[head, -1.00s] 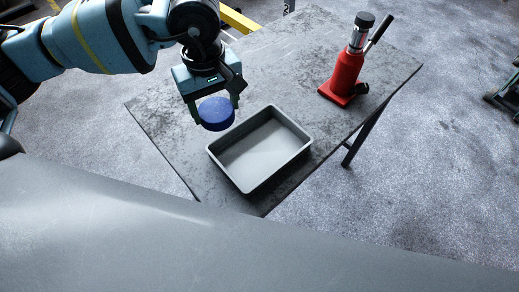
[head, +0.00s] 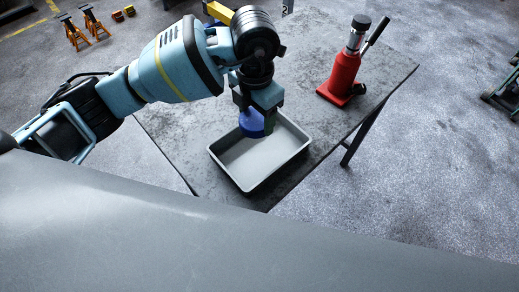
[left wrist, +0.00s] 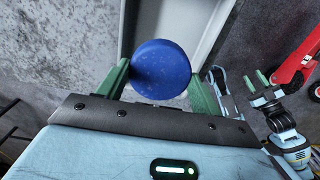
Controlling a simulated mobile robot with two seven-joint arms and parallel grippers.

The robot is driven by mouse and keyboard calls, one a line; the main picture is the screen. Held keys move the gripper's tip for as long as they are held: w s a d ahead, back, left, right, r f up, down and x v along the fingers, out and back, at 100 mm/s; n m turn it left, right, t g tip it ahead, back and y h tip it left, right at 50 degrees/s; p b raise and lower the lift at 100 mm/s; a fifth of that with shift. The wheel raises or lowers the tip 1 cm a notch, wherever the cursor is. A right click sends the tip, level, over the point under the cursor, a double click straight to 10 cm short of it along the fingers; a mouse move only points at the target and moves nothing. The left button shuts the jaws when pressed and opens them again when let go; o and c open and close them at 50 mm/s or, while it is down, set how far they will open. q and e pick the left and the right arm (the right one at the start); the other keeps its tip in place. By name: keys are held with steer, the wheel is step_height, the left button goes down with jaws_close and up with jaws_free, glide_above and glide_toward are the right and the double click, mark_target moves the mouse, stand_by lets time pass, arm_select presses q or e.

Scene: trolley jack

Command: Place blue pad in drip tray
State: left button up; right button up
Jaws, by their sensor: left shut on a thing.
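The blue pad (head: 252,123) is a round, thick disc. My left gripper (head: 256,121) is shut on it, and the left wrist view shows the pad (left wrist: 160,70) between the two green fingers. The grey drip tray (head: 248,163) is a shallow rectangular pan on the table. The pad is over the back part of the tray and appears held above its floor; the exact gap is hard to tell. Part of the tray (left wrist: 213,28) shows behind the pad in the left wrist view. My right gripper (left wrist: 257,82) shows there at the right, small, with its fingers apart and empty.
The dark grey table (head: 300,50) bears the tray. A red bottle jack (head: 343,75) stands at its back right corner, with bare tabletop between it and the tray. Orange jack stands (head: 75,32) stand on the floor at the far left.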

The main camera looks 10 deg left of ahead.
mark_target(260, 151)
arm_select(q)
steer(key=n, duration=0.1)
steer(key=d+n, duration=0.1)
steer(key=n, duration=0.1)
steer(key=shift+f, duration=0.35)
steer(key=shift+f, duration=5)
steer(key=shift+f, duration=0.2)
steer(key=o, duration=1.1)
step_height(260, 151, up, 12)
steer(key=shift+r, duration=0.2)
